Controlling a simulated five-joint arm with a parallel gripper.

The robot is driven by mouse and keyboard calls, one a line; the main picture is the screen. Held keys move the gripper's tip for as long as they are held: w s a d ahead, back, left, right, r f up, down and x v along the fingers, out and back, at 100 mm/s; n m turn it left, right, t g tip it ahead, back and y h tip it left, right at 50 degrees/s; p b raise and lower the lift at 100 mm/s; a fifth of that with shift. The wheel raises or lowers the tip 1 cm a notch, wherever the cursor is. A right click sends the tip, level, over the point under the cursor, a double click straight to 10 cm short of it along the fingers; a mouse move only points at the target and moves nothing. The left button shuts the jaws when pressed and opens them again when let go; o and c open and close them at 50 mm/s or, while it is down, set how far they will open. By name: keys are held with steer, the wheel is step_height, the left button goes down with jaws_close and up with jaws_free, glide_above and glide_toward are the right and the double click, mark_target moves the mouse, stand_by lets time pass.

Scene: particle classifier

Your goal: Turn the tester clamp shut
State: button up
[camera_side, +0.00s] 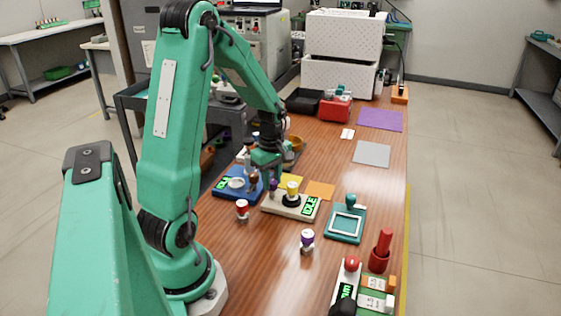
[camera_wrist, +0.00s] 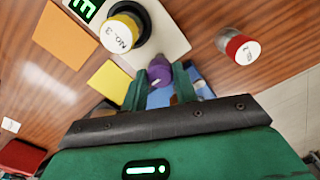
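The tester is a cream block (camera_side: 272,204) with a green "IDLE" display at its right end. A yellow-capped vial (camera_side: 292,188) marked NO.3 in the wrist view (camera_wrist: 119,34) stands upright in its dark ring. A purple knob (camera_side: 272,186), which looks like the clamp handle, stands at the tester's left end. It also shows in the wrist view (camera_wrist: 160,70). My gripper (camera_side: 268,172) points down over the knob. Its green fingers (camera_wrist: 160,84) stand either side of the purple knob, very close to it. I cannot tell whether they press on it.
A blue device (camera_side: 231,194) stands left of the tester. A red-capped vial (camera_side: 242,208) and a purple-capped vial (camera_side: 307,238) stand in front. A teal frame (camera_side: 346,222) lies to the right. Yellow and orange (camera_side: 320,191) squares lie behind the tester.

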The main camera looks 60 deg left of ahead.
steer(key=shift+m, duration=0.4)
steer(key=m, duration=0.8)
steer(key=shift+m, duration=0.3)
steer(key=m, duration=0.4)
steer(key=shift+m, duration=2.3)
steer(key=o, duration=1)
steer(key=shift+r, duration=0.15)
